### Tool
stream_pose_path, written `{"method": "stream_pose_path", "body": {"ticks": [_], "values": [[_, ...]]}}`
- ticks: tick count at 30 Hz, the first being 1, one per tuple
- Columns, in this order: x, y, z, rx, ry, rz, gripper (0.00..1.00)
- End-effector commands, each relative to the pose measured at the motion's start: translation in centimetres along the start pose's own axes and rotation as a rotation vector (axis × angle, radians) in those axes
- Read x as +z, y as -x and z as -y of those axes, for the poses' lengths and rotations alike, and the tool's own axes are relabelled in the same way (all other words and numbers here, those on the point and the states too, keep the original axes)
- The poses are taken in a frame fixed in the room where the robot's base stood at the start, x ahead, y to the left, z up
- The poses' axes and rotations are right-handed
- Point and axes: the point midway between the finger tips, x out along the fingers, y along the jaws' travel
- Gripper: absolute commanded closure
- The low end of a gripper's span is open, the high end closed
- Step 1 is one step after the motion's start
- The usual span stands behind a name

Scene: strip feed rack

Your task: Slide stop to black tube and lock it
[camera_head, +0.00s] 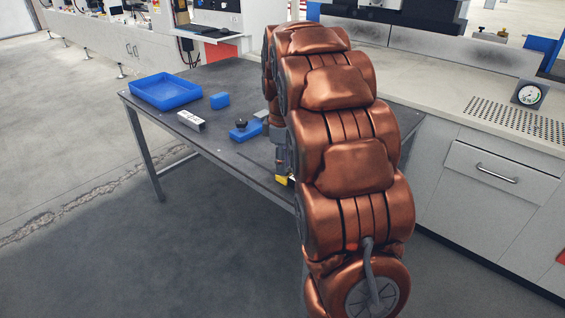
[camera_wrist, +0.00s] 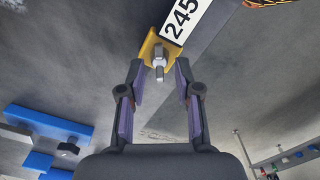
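A yellow stop (camera_wrist: 151,48) with a metal clamp bolt (camera_wrist: 159,66) shows at the top middle of the wrist view, beside a white label reading 245 (camera_wrist: 183,20). In the head view a bit of the yellow stop (camera_head: 281,180) shows near the table's front edge, mostly hidden by my arm. My gripper (camera_wrist: 158,72) is open, its two fingers apart on either side of the bolt, with visible gaps. I cannot tell whether the dark bar (camera_wrist: 213,40) beside the label is the black tube.
A white counter with drawers (camera_head: 495,173) stands at right. The floor at left is clear.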

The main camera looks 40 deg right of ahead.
Motion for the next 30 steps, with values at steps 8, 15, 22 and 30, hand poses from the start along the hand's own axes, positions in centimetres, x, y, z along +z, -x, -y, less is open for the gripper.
{"method": "stream_pose_path", "body": {"ticks": [8,15,22,30], "values": [[-0.02,0.04,-0.02,0.001,0.0,0.0,0.77],[-0.03,0.05,-0.03,0.001,0.0,-0.001,1.0],[-0.03,0.06,-0.03,0.002,0.0,-0.001,1.0],[-0.04,0.13,-0.02,0.0,-0.026,0.0,1.0]]}}
